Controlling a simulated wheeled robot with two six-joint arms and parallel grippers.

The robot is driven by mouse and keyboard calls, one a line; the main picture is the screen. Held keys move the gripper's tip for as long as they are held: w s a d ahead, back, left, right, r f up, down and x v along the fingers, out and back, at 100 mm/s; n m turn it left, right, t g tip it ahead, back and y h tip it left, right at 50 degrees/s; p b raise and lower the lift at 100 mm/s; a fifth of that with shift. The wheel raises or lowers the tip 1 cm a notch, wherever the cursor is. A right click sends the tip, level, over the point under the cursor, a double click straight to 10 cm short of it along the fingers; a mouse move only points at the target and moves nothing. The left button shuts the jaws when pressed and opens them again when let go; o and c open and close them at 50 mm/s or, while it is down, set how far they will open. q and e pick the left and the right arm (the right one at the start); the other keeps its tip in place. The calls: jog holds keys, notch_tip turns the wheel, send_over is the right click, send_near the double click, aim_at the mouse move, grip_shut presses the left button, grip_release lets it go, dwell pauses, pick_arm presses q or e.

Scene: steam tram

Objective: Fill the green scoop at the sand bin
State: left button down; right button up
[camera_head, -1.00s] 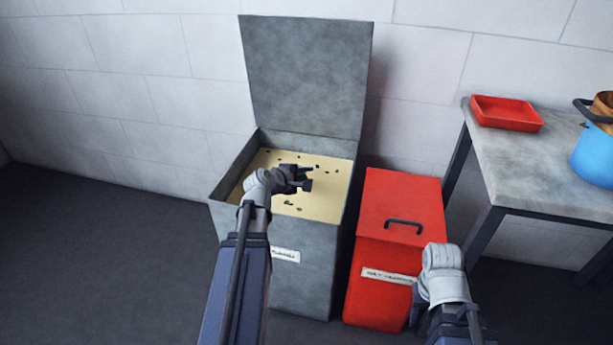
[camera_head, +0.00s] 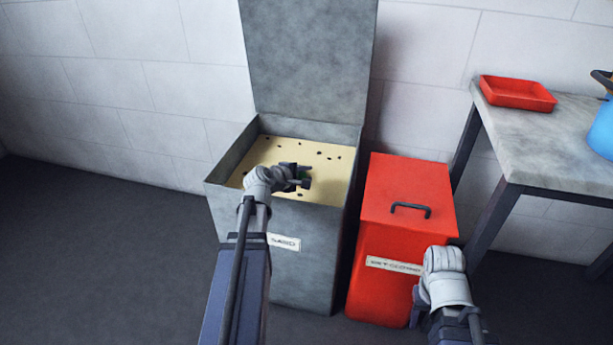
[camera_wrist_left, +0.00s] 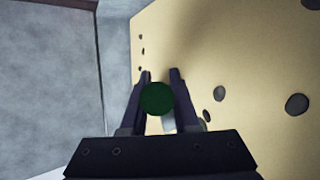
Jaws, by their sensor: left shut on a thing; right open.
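The sand bin (camera_head: 300,262) is a grey metal box with its lid (camera_head: 308,60) raised. Pale sand (camera_head: 300,145) with dark specks fills its inside. My left gripper (camera_head: 300,177) is over the sand, near the bin's front edge. It is shut on the green scoop, seen in the left wrist view as a dark green round end (camera_wrist_left: 156,98) between the two fingers. A small pale part shows just below it. The rest of the scoop is hidden, and I cannot tell whether it touches the sand. My right gripper (camera_head: 415,306) is low, in front of the red bin, mostly hidden by its wrist.
A red lidded bin (camera_head: 385,285) with a black handle stands right of the sand bin. Further right a grey table (camera_head: 545,135) holds a red tray (camera_head: 517,93) and a blue pot (camera_head: 603,130). The floor (camera_head: 90,260) at left is clear.

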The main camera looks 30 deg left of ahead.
pick_arm(q)
jog(key=shift+m+t, duration=0.3)
jog(key=shift+t, duration=0.1)
jog(key=shift+w+a+f+b, duration=0.35)
jog(key=shift+w+a+b, duration=0.15)
jog(key=shift+w+a, duration=0.1)
jog(key=shift+w+a+f+b, duration=0.35)
jog(key=shift+w+a+b, duration=0.2)
jog(key=shift+w+a, duration=0.1)
jog(key=shift+w+a+f+b, duration=0.35)
jog(key=shift+w+a+b, duration=0.15)
jog(key=shift+w+a, duration=0.1)
jog(key=shift+w+a+b, duration=0.35)
jog(key=shift+w, duration=0.05)
jog(key=shift+r+t+y, duration=0.1)
jog(key=shift+t+y, duration=0.2)
jog(key=shift+s+r+m+t+y+b, duration=0.3)
jog(key=shift+r+m+t+b, duration=0.15)
jog(key=shift+r, duration=0.2)
jog(key=shift+s+d+r+m+p, duration=0.1)
jog(key=shift+d+r+m+p, duration=0.15)
jog(key=shift+r+p, duration=0.4)
jog(key=shift+r, duration=0.15)
jog(key=shift+d+r+p, duration=0.3)
jog(key=shift+r+p, duration=0.35)
jog(key=shift+p, duration=0.2)
notch_tip(320, 180, up, 13)
jog(key=s+p, duration=0.1)
jog(key=p, duration=1.2)
jog(key=shift+d, duration=0.35)
